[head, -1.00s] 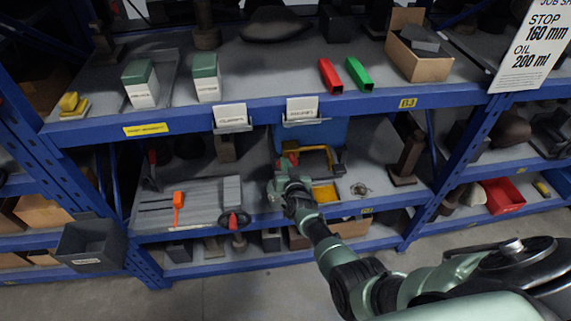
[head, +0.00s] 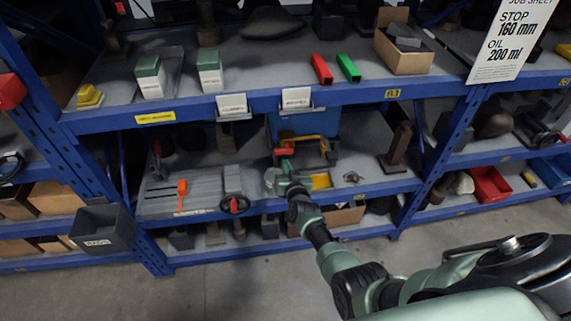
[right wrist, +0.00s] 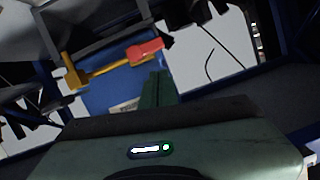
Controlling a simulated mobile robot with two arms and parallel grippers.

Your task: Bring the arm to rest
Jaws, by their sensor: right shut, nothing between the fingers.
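My right arm reaches from the lower right to the middle shelf in the head view. Its gripper (head: 284,166) is at the front of that shelf, before a blue box (head: 310,122) with a yellow handle (head: 302,138). The right wrist view shows the green fingers (right wrist: 156,90) shut together with nothing between them. Behind them are the blue box (right wrist: 110,92), the yellow bar (right wrist: 105,68) and a red piece (right wrist: 146,50). I cannot tell whether the fingers touch the box. My left gripper is not in view.
Blue shelf beams run above and below the right gripper, and a blue upright (head: 445,150) stands to the right. A grey slotted board (head: 205,190) with an orange tool (head: 181,194) lies left of it. A grey bin (head: 103,228) hangs at left. The floor in front is clear.

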